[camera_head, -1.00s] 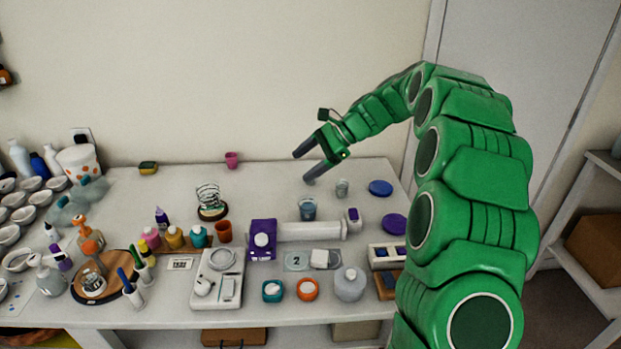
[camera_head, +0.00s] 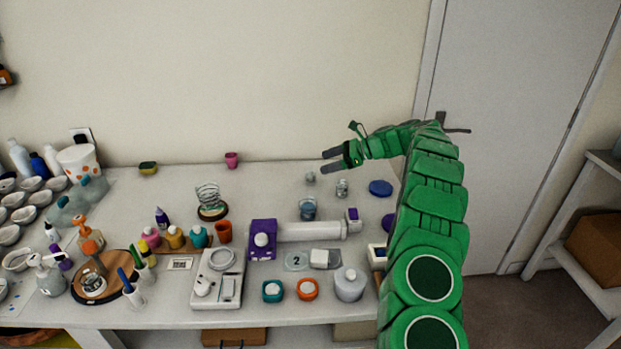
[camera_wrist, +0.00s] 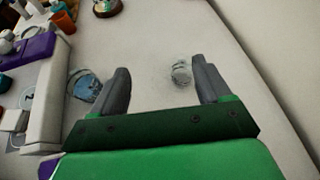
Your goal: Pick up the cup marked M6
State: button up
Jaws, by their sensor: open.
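No M6 marking is legible on any cup. In the head view, two small clear cups stand at the back right, one to the left (camera_head: 310,178) and one to the right (camera_head: 342,188). A larger clear cup with blue contents (camera_head: 307,209) stands in front of them. My gripper (camera_head: 330,161) is open and empty above the table's back edge, pointing left. In the wrist view, one small clear cup (camera_wrist: 181,73) shows between the open fingers (camera_wrist: 165,82), nearer the right one. The blue cup (camera_wrist: 83,87) is partly hidden by the left finger.
A purple device with a white tube (camera_head: 312,231) lies in front of the cups. A blue lid (camera_head: 381,188) lies at the right. A pink cup (camera_head: 231,160) and a wire coil stand (camera_head: 208,198) are to the left. The wall is close behind; the table's back middle is clear.

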aim_at(315, 170)
jog(key=shift+m+t, duration=0.3)
jog(key=shift+m, duration=0.3)
jog(key=w+d+f, duration=0.2)
jog(key=f, duration=0.1)
jog(key=shift+w+d+f, duration=0.15)
jog(key=shift+f, duration=0.05)
jog(key=shift+x, duration=3.9)
jog(key=shift+w+r, duration=0.1)
jog(key=shift+w, duration=0.1)
jog(key=shift+c, duration=0.2)
jog(key=c, duration=1)
jog(key=shift+r, duration=0.15)
jog(key=shift+c, duration=0.2)
